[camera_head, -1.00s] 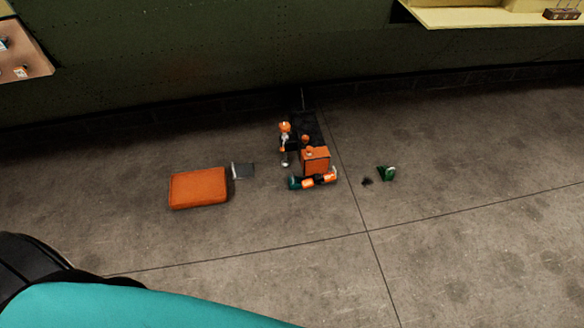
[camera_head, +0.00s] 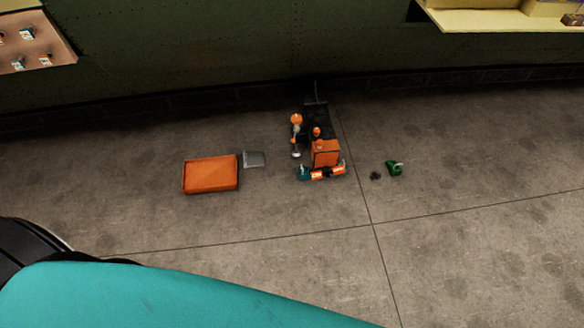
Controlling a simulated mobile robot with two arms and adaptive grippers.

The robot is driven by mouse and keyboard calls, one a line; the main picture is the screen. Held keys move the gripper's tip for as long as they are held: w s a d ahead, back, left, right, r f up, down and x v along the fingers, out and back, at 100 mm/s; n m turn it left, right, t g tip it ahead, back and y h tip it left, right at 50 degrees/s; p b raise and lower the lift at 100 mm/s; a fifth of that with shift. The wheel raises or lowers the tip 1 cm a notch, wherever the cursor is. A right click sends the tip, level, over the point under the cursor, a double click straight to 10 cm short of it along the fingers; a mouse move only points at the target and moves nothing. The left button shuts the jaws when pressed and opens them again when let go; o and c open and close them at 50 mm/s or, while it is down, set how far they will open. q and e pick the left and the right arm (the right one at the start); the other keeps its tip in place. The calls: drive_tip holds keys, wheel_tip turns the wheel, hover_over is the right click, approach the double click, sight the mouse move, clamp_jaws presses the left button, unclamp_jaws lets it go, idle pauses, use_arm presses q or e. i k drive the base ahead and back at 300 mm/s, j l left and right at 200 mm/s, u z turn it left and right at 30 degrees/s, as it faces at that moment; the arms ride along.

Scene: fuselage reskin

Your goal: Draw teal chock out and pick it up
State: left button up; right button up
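A small teal piece (camera_head: 303,173), which looks like the teal chock, lies on the floor at the left end of a row of orange-and-dark pieces (camera_head: 327,173). This row lies against the near side of an orange box-like machine (camera_head: 325,153). The teal piece is small, and I cannot tell whether it touches the machine. A separate green piece (camera_head: 394,168) with a pale mark lies on the floor to the right. Neither of my grippers shows in the head view.
An orange tray (camera_head: 211,188) and a flat grey piece (camera_head: 254,159) lie left of the machine. A small dark lump (camera_head: 376,176) lies beside the green piece. A dark green wall (camera_head: 230,50) rises behind. The near floor (camera_head: 330,260) is clear.

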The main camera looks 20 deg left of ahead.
sight(304, 173)
drive_tip(key=i+l+u, duration=0.25)
drive_tip(key=u, duration=0.15)
drive_tip(key=i+l+u, duration=0.25)
drive_tip(key=l+u, duration=0.2)
drive_tip(key=i+l, duration=0.15)
drive_tip(key=l, duration=0.2)
drive_tip(key=i+l, duration=0.15)
drive_tip(key=l, duration=0.25)
drive_tip(key=i+l+u, duration=0.1)
drive_tip(key=l, duration=0.25)
drive_tip(key=i+l, duration=0.15)
drive_tip(key=l, duration=0.2)
drive_tip(key=i+l+u, duration=0.1)
drive_tip(key=l, duration=0.3)
drive_tip(key=i, duration=0.05)
